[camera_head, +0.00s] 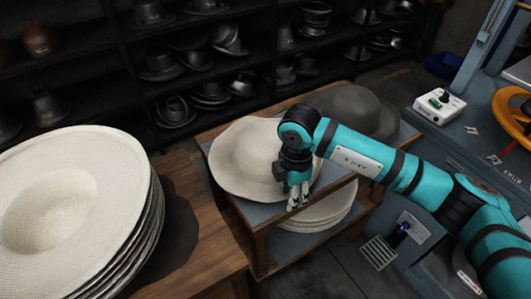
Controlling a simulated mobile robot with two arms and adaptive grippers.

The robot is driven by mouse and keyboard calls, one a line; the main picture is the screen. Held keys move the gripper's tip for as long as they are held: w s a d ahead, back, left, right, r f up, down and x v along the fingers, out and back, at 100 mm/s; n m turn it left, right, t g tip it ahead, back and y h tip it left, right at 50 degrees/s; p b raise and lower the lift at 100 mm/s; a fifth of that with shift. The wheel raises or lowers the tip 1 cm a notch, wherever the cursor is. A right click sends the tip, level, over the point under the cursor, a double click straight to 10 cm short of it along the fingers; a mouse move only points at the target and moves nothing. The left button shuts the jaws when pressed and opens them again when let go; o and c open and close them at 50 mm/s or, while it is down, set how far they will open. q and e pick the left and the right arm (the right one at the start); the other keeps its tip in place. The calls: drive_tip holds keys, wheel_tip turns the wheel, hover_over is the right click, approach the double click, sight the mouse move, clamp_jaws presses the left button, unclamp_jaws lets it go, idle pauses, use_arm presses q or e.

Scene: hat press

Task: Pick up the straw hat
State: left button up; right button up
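A cream straw hat (240,158) with a wide, wavy brim lies on the top of the small wooden table in the middle. My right arm comes in from the right and covers part of its right side. My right gripper (298,197) points down at the hat's lower right brim edge. Its fingers look close together, but whether they are open, shut or gripping the brim cannot be told. My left gripper is not in view. A tall stack of similar straw hats (60,205) stands at the left.
A grey felt hat (356,110) lies behind my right arm. More straw hats (322,212) are on the table's lower shelf. A wooden surface (195,240) is at front left, and dark shelves of metal hat forms (160,65) stand behind. Blue machinery with a yellow wheel (515,115) is at right.

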drive_tip(key=shift+c, duration=0.5)
clamp_jaws()
drive_tip(key=shift+r, duration=0.1)
